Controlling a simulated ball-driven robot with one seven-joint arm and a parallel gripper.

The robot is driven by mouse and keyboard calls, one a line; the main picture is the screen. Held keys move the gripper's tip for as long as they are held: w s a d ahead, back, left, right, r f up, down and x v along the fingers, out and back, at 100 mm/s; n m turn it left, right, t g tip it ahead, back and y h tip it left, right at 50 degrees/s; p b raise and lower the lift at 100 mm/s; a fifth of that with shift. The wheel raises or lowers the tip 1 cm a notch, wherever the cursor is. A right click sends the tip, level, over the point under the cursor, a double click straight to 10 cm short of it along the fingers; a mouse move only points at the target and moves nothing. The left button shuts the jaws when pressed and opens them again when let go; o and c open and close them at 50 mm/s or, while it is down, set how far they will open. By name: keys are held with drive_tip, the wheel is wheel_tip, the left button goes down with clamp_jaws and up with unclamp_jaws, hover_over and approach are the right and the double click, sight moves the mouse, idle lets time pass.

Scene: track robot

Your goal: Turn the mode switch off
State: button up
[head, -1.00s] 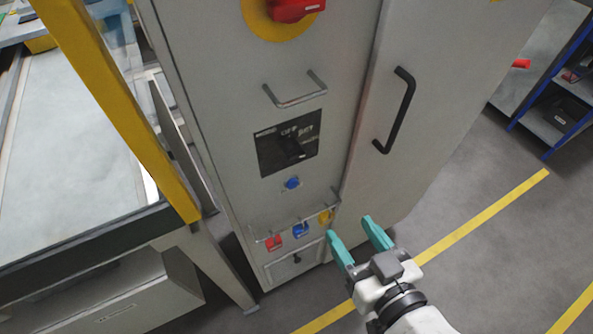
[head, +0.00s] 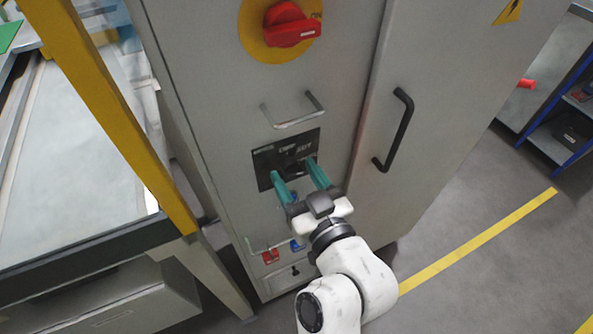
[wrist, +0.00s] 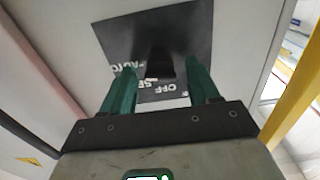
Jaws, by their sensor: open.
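The mode switch is a black knob (wrist: 155,62) on a square black plate (head: 263,160) with white lettering, on the front of a grey cabinet. In the wrist view the plate (wrist: 110,38) shows "OFF" and parts of other words, upside down. My gripper (head: 293,168) is open, with its two teal fingers reaching to the plate. In the wrist view the fingers (wrist: 158,72) stand on either side of the knob, with a gap on each side. Whether the fingertips touch the plate is unclear. The knob's exact pointing is hard to tell.
A red rotary handle (head: 290,25) on a yellow disc is above, and a metal bar handle (head: 292,112) sits just over the plate. Red (head: 270,256) and blue (head: 297,245) buttons lie below. A black door handle (head: 394,130) is to the right. A yellow post (head: 120,110) stands left.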

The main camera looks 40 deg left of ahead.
drive_tip(key=shift+w+a, duration=0.1)
drive_tip(key=shift+a, duration=0.15)
drive_tip(key=c, duration=1)
drive_tip(key=shift+o, duration=0.2)
